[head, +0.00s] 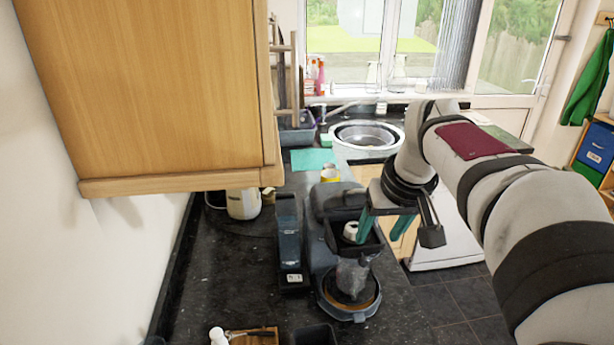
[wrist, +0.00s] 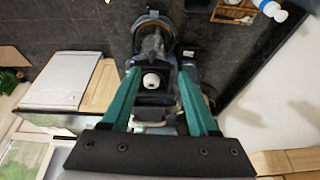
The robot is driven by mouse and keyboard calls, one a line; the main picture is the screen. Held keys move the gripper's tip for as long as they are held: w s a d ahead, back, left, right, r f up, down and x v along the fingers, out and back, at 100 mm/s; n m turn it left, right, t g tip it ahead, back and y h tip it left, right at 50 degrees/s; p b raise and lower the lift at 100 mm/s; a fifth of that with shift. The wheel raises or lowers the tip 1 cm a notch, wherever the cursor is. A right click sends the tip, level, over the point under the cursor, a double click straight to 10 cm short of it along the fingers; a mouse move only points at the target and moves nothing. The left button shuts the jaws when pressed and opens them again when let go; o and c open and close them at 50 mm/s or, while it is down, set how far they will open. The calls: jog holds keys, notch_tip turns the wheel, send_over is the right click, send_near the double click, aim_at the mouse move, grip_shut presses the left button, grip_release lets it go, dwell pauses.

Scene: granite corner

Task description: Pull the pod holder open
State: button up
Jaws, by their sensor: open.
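The dark coffee machine (head: 322,240) stands on the granite counter, with a round drip base and a clear cup-like part at its front. A dark open-topped holder (head: 372,246) at its top has a white round piece (head: 350,231) inside. In the wrist view the white piece (wrist: 152,81) shows between my gripper's teal fingers. My gripper (head: 385,228) is open and points down over the right side of the holder; in the wrist view the fingers (wrist: 157,78) are spread with nothing held. I cannot tell whether a finger touches the holder.
A wooden wall cupboard (head: 150,90) hangs at upper left. A cream kettle (head: 243,204) and a slim dark appliance (head: 289,235) stand left of the machine. A wooden tray (head: 262,338) lies in front. The round sink (head: 366,135) is behind. The counter's left part is clear.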

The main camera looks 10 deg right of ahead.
aim_at(365, 258)
jog(key=x, duration=0.5)
jog(key=w+d+x, duration=0.1)
jog(key=x, duration=0.4)
jog(key=w+r+x, duration=0.1)
jog(key=x, duration=0.4)
jog(key=shift+w+d+f, duration=0.3)
jog(key=shift+d+f, duration=0.1)
grip_shut()
jog(key=shift+d, duration=0.1)
dwell(0.3)
